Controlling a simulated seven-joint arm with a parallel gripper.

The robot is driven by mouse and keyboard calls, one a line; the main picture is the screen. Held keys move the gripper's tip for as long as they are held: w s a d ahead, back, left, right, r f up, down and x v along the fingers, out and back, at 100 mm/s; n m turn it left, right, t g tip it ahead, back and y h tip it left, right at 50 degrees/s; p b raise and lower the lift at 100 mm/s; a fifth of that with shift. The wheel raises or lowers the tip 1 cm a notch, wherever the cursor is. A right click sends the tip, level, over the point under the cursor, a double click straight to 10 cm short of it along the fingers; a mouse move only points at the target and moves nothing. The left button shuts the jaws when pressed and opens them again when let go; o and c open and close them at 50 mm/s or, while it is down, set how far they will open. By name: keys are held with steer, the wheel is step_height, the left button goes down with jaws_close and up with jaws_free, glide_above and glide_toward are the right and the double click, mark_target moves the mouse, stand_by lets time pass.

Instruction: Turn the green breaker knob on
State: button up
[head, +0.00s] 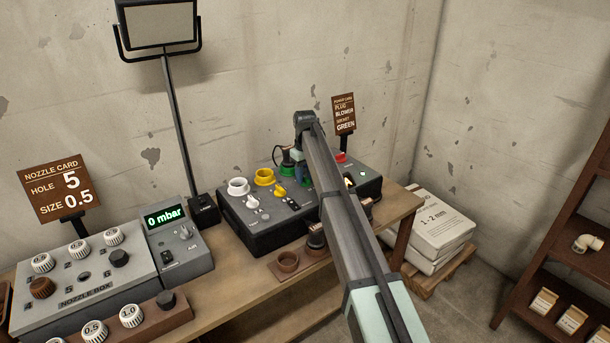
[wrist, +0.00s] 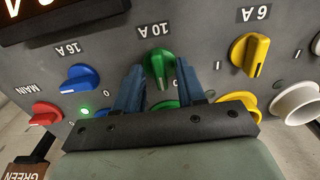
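The green breaker knob (wrist: 159,64) is in the wrist view, under the upside-down label "10 A". Its grip ridge stands roughly upright in the picture. My gripper (wrist: 160,70) is open, with its two blue fingers on the left and right of the knob. Narrow gaps seem to show between fingers and knob; contact is hard to judge. A green socket (wrist: 164,106) shows between the fingers, partly covered by my gripper's black bar. In the head view, my arm hides the green knob on the dark breaker box (head: 262,236).
A yellow knob (wrist: 252,55) is to the right of the green one; a blue knob (wrist: 80,79) and a red knob (wrist: 45,114) are to its left. A small green light (wrist: 84,112) glows near the red knob. A pressure meter (head: 178,245) stands left of the box.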

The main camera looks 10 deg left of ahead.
jaws_close()
steer(key=shift+m, duration=0.3)
stand_by(0.3)
steer(key=m, duration=0.3)
steer(key=shift+m, duration=0.3)
steer(key=m, duration=0.4)
steer(key=shift+m, duration=0.3)
steer(key=m, duration=0.4)
steer(key=shift+m, duration=2.5)
